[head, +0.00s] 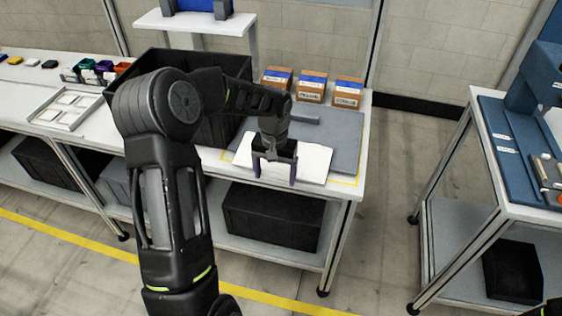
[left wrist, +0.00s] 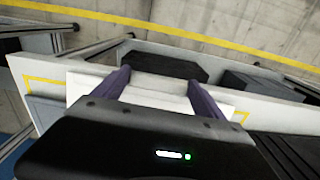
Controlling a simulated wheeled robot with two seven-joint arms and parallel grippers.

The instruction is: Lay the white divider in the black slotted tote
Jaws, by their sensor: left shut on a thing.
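The white divider (head: 312,162) is a flat panel over the grey mat (head: 345,130) near the table's front edge. I cannot tell whether it touches the mat. My left gripper (head: 275,172) is shut on it, with its purple fingers at the panel's front. In the left wrist view the divider (left wrist: 150,84) shows between the fingers of the gripper (left wrist: 160,92). The black slotted tote (head: 183,60) stands on the table, left of the divider. My left arm crosses in front of it and hides much of its inside and front.
Several cardboard boxes (head: 312,87) stand at the mat's back edge. A white tray (head: 68,108) and small coloured bins (head: 103,67) lie left of the tote. A raised white shelf (head: 195,22) stands behind. A blue-topped bench (head: 500,130) is at right, across open floor.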

